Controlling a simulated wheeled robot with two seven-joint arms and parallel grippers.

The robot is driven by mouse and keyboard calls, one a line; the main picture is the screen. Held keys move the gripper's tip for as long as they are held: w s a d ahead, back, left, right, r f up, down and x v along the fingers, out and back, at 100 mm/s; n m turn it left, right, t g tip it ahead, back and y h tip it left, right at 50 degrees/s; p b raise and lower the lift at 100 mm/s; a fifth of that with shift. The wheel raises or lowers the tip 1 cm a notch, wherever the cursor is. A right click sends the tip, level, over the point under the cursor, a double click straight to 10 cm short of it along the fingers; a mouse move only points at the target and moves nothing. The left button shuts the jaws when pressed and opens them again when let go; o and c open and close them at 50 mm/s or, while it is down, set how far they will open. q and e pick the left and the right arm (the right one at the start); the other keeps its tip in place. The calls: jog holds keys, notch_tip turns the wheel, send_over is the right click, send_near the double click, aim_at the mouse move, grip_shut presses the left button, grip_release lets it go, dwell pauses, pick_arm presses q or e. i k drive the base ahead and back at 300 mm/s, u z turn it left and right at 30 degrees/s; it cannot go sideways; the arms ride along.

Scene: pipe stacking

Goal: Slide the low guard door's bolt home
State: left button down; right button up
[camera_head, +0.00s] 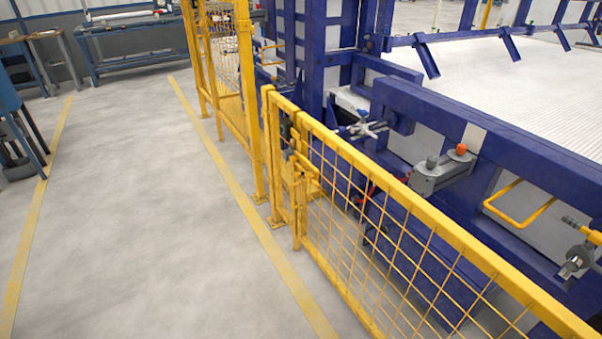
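The low guard door (408,193) is a yellow frame with wire mesh, running from the picture's middle to the lower right. Yellow latch hardware (306,178) sits at that end, below the top rail. The bolt is small and the same yellow, so I cannot tell how far it is slid. Neither of my grippers is in view.
A tall yellow mesh fence (226,70) stands further back. Behind the door are blue machine beams (500,140) and a grey unit with an orange knob (445,170). The grey floor (140,200) left of the door is clear, with yellow lines. A blue workbench (130,42) stands at the back.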

aim_at(297, 174)
jog(key=u, duration=0.2)
jog(key=k, duration=0.3)
jog(key=u, duration=2.2)
jog(key=i, duration=0.15)
jog(key=z, duration=1.15)
jog(key=i, duration=1.45)
jog(key=z, duration=0.9)
